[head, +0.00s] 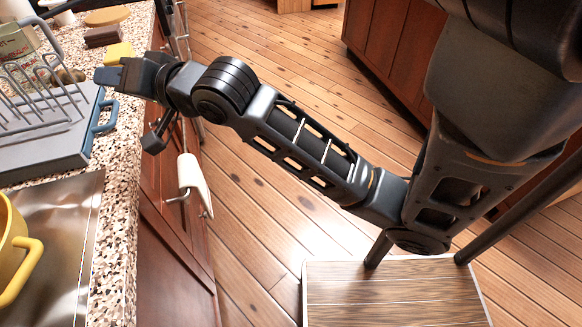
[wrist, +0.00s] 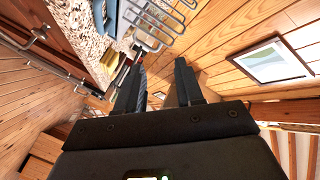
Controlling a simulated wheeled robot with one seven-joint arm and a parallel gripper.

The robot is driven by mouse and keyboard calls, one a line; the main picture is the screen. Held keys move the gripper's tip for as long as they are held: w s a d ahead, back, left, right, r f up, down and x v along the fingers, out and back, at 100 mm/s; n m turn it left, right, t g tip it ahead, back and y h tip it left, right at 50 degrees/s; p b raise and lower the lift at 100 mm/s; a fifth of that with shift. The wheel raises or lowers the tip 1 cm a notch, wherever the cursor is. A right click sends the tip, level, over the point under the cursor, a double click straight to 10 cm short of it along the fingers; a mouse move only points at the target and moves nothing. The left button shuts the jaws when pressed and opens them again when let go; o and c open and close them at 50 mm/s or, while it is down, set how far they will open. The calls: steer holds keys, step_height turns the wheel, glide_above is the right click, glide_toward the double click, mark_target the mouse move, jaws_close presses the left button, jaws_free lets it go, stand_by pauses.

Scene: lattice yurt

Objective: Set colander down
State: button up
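A yellow vessel (head: 12,245) with a loop handle is cut off by the left edge of the head view, on a shiny metal surface (head: 62,225). I cannot tell whether it is the colander, as no holes show. My gripper (head: 108,76) is stretched out over the counter at the upper left, well beyond the yellow vessel. In the wrist view, the two fingers of my gripper (wrist: 159,66) stand apart with nothing between them. The yellow vessel does not clearly show there.
A grey tray (head: 45,155) with a blue handle and wire rack (head: 40,95) lies on the speckled counter (head: 120,215), close to my gripper. A yellow sponge (head: 119,52) and brown block (head: 103,36) sit behind. A white towel (head: 193,183) hangs by the cabinet.

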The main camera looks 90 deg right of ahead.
steer(key=s+a+f+n+y, duration=0.2)
steer(key=s+a+f+n, duration=0.1)
steer(key=s+a, duration=0.4)
steer(key=s+a+f+n+y, duration=0.2)
steer(key=s+a+f+n, duration=0.2)
steer(key=s, duration=0.7)
steer(key=s+a+f+n+y, duration=0.2)
steer(key=s+a+f+n, duration=0.2)
steer(key=s+a, duration=0.5)
steer(key=a+n, duration=0.2)
steer(key=shift+s+a+f+n+g, duration=0.2)
steer(key=shift+n+g, duration=0.1)
steer(key=shift+n, duration=0.1)
